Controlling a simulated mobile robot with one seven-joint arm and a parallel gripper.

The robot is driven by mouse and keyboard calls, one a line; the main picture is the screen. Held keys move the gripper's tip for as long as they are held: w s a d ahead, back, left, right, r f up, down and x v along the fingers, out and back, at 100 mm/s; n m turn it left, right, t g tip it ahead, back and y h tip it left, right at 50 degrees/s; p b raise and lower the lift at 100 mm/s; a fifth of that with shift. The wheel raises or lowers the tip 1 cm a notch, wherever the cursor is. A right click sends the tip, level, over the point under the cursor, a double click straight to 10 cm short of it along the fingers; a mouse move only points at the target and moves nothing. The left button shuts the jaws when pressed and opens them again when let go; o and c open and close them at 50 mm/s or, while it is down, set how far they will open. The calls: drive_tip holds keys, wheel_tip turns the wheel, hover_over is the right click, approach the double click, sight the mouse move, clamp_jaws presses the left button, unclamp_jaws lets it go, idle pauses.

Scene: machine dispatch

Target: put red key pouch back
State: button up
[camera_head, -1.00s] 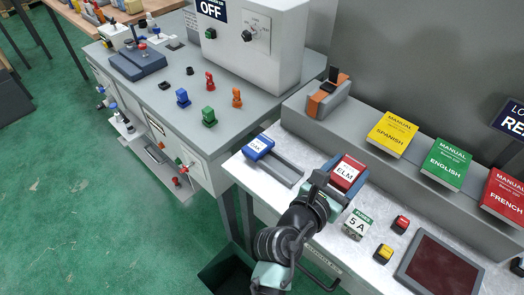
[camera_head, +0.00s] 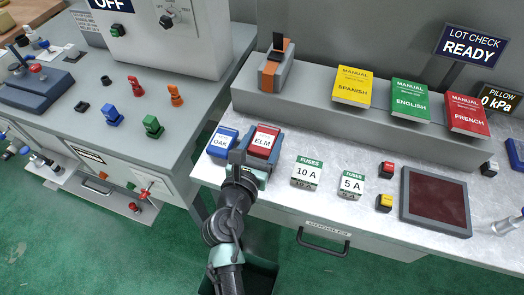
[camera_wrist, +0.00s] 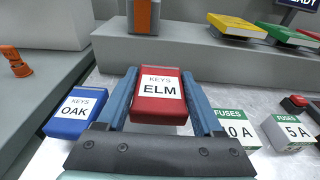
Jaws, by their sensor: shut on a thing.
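My gripper (camera_head: 262,150) is shut on the red key pouch (camera_head: 263,137), labelled ELM. In the wrist view its two blue fingers flank the pouch (camera_wrist: 159,102). The pouch is upright, label facing up, just right of the blue OAK key pouch (camera_head: 222,141). The OAK pouch also shows at the left of the wrist view (camera_wrist: 78,118). The red pouch covers the place where the empty right part of the grey key holder showed earlier. The pouch's underside is hidden, so I cannot tell whether it rests on the holder or hangs just above it.
The 10 A fuse box (camera_head: 307,172) stands close on the right, with the 5 A fuse box (camera_head: 351,184) beyond. A raised ledge (camera_head: 300,103) behind carries yellow, green and red manuals. A gap separates this table from the grey bench (camera_head: 150,95) at left.

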sight(263, 151)
drive_tip(key=shift+f+b, duration=0.75)
drive_tip(key=shift+f, duration=1.2)
drive_tip(key=shift+a+f, duration=0.1)
drive_tip(key=shift+f, duration=0.05)
drive_tip(key=shift+f+b, duration=0.25)
drive_tip(key=shift+b, duration=0.05)
drive_tip(key=o, duration=1.5)
